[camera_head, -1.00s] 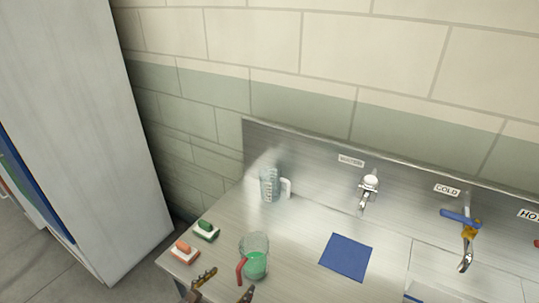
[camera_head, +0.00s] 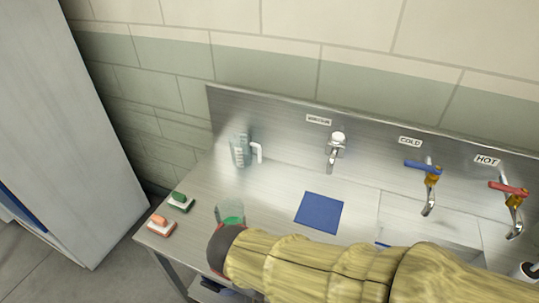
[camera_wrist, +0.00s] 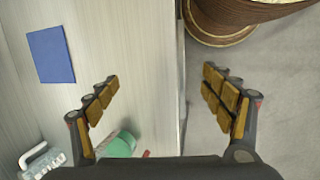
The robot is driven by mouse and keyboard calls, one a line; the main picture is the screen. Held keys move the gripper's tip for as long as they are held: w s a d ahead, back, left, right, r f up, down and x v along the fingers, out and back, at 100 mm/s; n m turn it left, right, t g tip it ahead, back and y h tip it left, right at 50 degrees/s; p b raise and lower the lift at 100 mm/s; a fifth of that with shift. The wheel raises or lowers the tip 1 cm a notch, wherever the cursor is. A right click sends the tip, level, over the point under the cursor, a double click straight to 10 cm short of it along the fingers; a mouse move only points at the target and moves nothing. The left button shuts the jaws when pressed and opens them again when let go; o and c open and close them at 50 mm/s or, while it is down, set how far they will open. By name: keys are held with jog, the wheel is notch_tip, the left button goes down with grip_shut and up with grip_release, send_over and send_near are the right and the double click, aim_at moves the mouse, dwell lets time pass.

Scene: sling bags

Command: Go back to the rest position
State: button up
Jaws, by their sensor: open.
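My arm (camera_head: 340,268), in a yellowish sleeve, reaches in from the lower right of the head view, with its dark end just in front of the cup. The fingers are hidden there. In the wrist view my gripper (camera_wrist: 161,84) is open and empty, above the counter's front edge. The clear cup (camera_head: 230,211) with green contents stands on the counter, partly hidden by my arm.
A clear jug (camera_head: 241,152) with a white handle stands near the backsplash. A blue square (camera_head: 319,212) lies on the metal counter (camera_head: 282,190). Taps line the back. A tall cabinet (camera_head: 75,120) stands left.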

jog(key=d+r+m+t+y, duration=0.2)
jog(key=d+r+m+t, duration=0.1)
jog(key=d+r+m, duration=1)
jog(key=d+r, duration=0.1)
jog(key=d, duration=0.4)
jog(key=shift+w+r+t+y, duration=0.25)
jog(key=shift+r+t+y, duration=0.05)
jog(key=shift+t+y, duration=0.1)
